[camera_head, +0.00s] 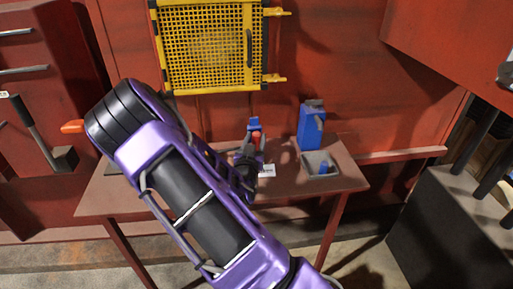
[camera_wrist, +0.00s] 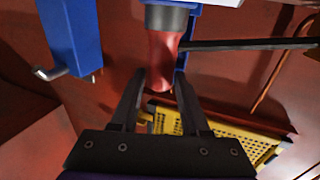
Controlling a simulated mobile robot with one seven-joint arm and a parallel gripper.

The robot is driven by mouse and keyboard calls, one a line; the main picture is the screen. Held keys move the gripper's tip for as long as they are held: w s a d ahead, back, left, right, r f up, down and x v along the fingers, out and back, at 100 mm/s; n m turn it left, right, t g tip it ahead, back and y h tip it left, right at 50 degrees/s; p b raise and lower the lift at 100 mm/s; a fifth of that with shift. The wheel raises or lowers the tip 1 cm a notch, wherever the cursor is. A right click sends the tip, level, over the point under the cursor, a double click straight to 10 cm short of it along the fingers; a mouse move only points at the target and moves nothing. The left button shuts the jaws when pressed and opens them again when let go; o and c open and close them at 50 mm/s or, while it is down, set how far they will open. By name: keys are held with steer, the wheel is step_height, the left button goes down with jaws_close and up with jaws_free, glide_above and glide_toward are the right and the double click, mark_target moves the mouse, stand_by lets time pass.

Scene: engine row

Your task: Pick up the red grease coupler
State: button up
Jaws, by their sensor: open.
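The red grease coupler (camera_wrist: 162,62) is a red cylinder with a grey collar, set against a blue holder (camera_wrist: 185,45). In the head view the coupler (camera_head: 256,138) shows as a small red piece by the blue holder (camera_head: 254,123) on the table. My gripper (camera_wrist: 160,78) is open, with its two dark fingers pointing at the coupler. The coupler's red end lies in line with the gap between the fingertips. I cannot tell whether the fingers touch it. In the head view my arm hides much of the area around the gripper.
The reddish table (camera_head: 330,184) holds a blue jug (camera_head: 311,128) and a grey tray (camera_head: 321,164) to the right of the holder. A yellow mesh panel (camera_head: 210,50) hangs on the red wall behind. A dark bar (camera_wrist: 250,44) extends right from the coupler in the wrist view.

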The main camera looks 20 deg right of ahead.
steer(key=shift+x, duration=0.85)
jaws_close()
